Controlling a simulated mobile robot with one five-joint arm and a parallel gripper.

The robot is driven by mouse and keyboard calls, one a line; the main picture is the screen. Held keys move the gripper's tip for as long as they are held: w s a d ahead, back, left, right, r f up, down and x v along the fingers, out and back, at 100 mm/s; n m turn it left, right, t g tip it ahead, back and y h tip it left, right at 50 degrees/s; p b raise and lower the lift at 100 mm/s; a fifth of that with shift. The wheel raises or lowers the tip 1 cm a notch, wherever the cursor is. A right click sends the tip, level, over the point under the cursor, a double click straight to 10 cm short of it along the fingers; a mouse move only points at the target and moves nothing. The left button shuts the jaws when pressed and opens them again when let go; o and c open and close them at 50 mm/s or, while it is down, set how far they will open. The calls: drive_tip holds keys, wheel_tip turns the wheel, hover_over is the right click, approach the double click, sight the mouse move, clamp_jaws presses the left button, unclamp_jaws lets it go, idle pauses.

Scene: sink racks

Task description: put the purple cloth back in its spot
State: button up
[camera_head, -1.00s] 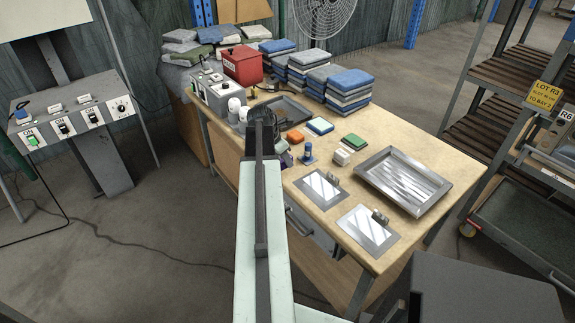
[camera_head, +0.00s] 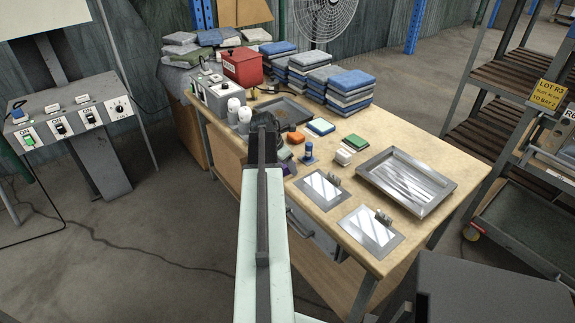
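My arm reaches forward over the left edge of the wooden workbench (camera_head: 425,165). My gripper (camera_head: 264,122) is at its far end, dark and seen from behind, so its fingers are hidden. A small purple patch (camera_head: 287,169) shows just right of my arm, below the gripper. It may be the purple cloth, but most of it is hidden behind the arm. I cannot tell whether it is held or lies on the bench.
Folded blue and grey cloths (camera_head: 348,85) are stacked at the back. A shelf rack (camera_head: 505,85) stands right.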

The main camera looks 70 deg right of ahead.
drive_tip(key=shift+r+p, duration=0.3)
drive_tip(key=p+v, duration=1)
drive_tip(key=v, duration=0.1)
drive_tip(key=shift+a+r+p, duration=0.2)
drive_tip(key=shift+r+p, duration=0.15)
drive_tip(key=shift+p, duration=0.05)
